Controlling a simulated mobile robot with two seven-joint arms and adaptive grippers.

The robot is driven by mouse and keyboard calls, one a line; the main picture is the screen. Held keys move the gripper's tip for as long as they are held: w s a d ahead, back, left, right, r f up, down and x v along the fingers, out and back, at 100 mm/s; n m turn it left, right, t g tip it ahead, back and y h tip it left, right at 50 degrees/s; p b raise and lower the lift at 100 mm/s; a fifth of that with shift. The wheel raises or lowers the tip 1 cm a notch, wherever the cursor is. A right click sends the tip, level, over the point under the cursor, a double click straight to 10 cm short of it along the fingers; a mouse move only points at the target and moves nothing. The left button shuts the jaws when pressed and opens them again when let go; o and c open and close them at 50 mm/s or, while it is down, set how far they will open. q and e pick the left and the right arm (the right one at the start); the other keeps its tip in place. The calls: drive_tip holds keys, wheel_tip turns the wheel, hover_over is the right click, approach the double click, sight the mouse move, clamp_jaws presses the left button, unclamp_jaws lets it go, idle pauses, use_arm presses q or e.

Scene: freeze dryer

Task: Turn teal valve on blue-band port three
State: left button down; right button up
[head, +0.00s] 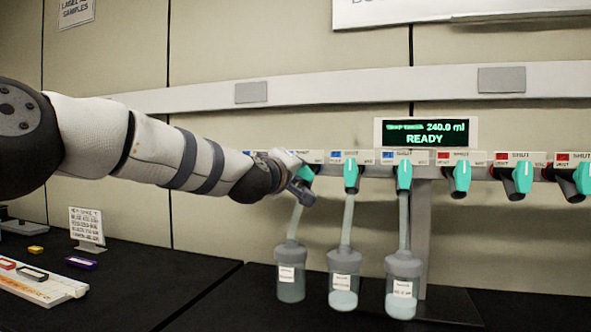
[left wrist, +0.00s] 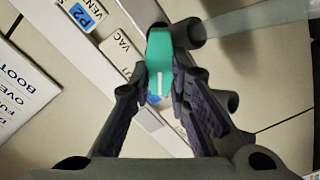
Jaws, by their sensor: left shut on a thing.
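Teal valve handles hang in a row along the manifold strip. My left gripper (head: 303,190) reaches in from the left and is shut on the leftmost visible teal valve (left wrist: 161,62), over a flask. In the left wrist view, the fingers (left wrist: 165,95) lie on both sides of the handle, which has a white line. A VAC label sits beside it, and a blue P2 tag (left wrist: 83,15) marks the adjacent port. The held port's own number tag is hidden by my gripper. Two more blue-band valves, the middle one (head: 350,174) and the right one (head: 404,174), point down. My right gripper is not in view.
Red-band valves (head: 461,178) continue to the right. Three flasks (head: 291,275) hang from the blue-band ports. A sign stand (head: 87,226) and a white tray (head: 45,288) are on the dark bench at left.

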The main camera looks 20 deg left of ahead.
use_arm(q)
drive_tip(key=shift+r+n, duration=0.25)
drive_tip(key=shift+n, duration=0.25)
drive_tip(key=c, duration=1.7)
unclamp_jaws()
drive_tip(key=shift+o, duration=0.9)
drive_tip(key=shift+w+f, duration=0.15)
drive_tip(key=s, duration=1.2)
drive_tip(key=shift+a, duration=0.15)
